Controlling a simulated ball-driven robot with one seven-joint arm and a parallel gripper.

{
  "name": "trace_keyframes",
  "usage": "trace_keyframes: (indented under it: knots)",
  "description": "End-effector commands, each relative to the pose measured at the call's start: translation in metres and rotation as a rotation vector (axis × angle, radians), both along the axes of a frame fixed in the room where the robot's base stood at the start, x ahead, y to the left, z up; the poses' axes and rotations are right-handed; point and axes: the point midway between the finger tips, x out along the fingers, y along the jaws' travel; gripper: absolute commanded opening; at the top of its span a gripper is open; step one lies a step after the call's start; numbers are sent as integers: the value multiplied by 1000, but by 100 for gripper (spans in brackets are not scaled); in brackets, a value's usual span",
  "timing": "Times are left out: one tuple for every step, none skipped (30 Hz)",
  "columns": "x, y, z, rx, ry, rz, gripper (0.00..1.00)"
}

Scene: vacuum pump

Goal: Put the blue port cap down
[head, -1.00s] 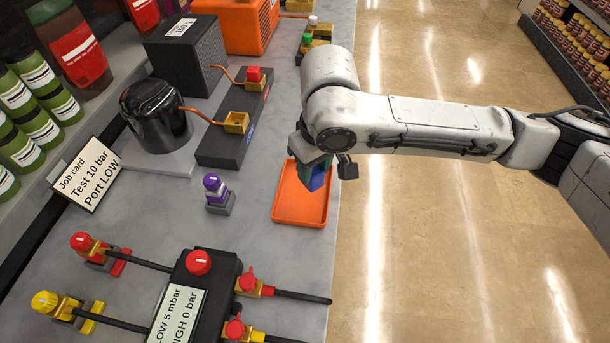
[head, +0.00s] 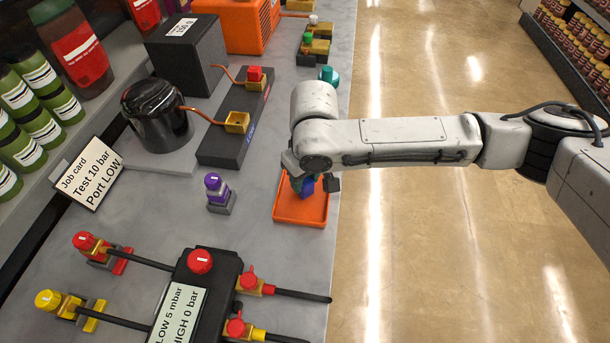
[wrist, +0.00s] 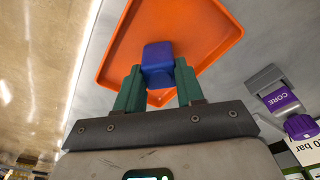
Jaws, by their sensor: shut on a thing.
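The blue port cap (wrist: 158,62) is between the green fingers of my gripper (wrist: 158,88) in the wrist view. My gripper (head: 303,186) is shut on it. In the head view the blue cap (head: 308,186) shows under the wrist, partly hidden by my arm. The cap is over the orange tray (head: 300,213), which lies at the right edge of the bench. The tray (wrist: 115,55) also fills the upper middle of the wrist view, and it looks empty apart from the cap. I cannot tell whether the cap touches the tray floor.
A purple-capped fitting (head: 214,190) stands left of the tray. A black block with a red-capped port and an open brass port (head: 236,122) lies behind it. A manifold with red valves (head: 205,285) is in front. A teal item (head: 328,75) stands behind my arm.

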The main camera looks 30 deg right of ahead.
Motion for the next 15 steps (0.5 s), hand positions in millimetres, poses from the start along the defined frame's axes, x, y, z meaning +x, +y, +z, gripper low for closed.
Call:
trace_keyframes:
  knots:
    - [0,0,-1,0,0,-1,39]
    - [0,0,0,0,0,-1,42]
    - [0,0,0,0,0,-1,46]
    - [0,0,0,0,0,-1,49]
    - [0,0,0,0,0,-1,52]
    - [0,0,0,0,0,-1,56]
    - [0,0,0,0,0,-1,58]
    - [0,0,0,0,0,-1,61]
    - [0,0,0,0,0,0,63]
    - [0,0,0,0,0,0,63]
    - [0,0,0,0,0,0,63]
    - [0,0,0,0,0,0,63]
    - [0,0,0,0,0,0,63]
    - [0,0,0,0,0,0,63]
    - [0,0,0,0,0,0,63]
